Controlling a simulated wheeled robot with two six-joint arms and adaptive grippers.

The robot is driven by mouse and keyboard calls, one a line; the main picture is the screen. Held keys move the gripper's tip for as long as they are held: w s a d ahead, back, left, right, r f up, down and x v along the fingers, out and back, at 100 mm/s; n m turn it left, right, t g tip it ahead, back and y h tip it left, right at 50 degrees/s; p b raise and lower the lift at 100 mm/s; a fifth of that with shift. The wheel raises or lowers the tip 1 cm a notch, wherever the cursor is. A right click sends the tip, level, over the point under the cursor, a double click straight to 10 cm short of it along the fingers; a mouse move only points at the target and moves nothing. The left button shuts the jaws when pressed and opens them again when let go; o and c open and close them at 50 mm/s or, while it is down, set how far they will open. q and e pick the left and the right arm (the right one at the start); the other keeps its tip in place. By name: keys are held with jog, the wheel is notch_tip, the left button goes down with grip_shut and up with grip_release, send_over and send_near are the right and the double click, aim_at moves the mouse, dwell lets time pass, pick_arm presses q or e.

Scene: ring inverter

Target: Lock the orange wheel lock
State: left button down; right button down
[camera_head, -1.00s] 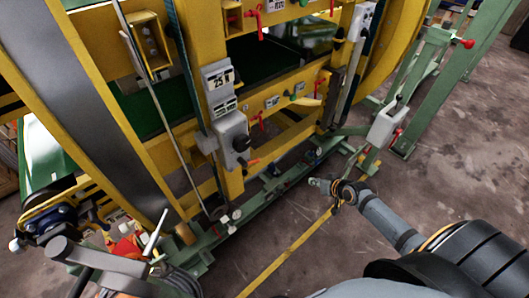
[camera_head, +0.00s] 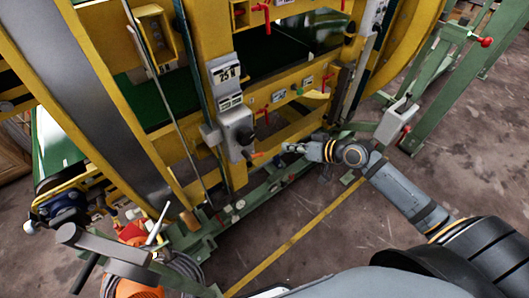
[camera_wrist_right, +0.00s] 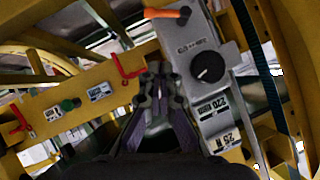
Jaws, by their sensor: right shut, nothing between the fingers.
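A small orange lever (camera_head: 257,155) sits at the lower end of a grey control box (camera_head: 236,130) on the yellow frame. In the right wrist view the orange lever (camera_wrist_right: 166,13) is at the top edge, beside the grey box with its black knob (camera_wrist_right: 208,67). I cannot tell for sure that this lever is the wheel lock. My right gripper (camera_head: 288,148) is shut and empty, to the right of the lever and apart from it. In the wrist view its fingertips (camera_wrist_right: 160,80) point toward the yellow beam beside the box.
Red handles (camera_wrist_right: 126,70) and a green knob (camera_wrist_right: 68,105) stick out from the yellow beam. A green base rail (camera_head: 270,185) runs along the floor below. A green stand (camera_head: 455,70) is at the right.

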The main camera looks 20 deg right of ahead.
pick_arm(q)
jog(key=shift+r+p, duration=0.7)
jog(key=shift+p, duration=0.05)
pick_arm(e)
jog(key=w+a+f, duration=0.6)
jog(key=f, duration=0.2)
jog(key=shift+w+a, duration=0.2)
jog(key=shift+a, duration=0.1)
pick_arm(q)
jog(key=shift+f, duration=0.2)
pick_arm(e)
jog(key=shift+f, duration=0.15)
pick_arm(q)
jog(key=shift+d+f+b, duration=0.3)
jog(key=shift+d+b, duration=0.15)
jog(key=shift+b, duration=0.05)
pick_arm(e)
jog(key=shift+d+f, duration=0.1)
jog(key=shift+f, duration=0.05)
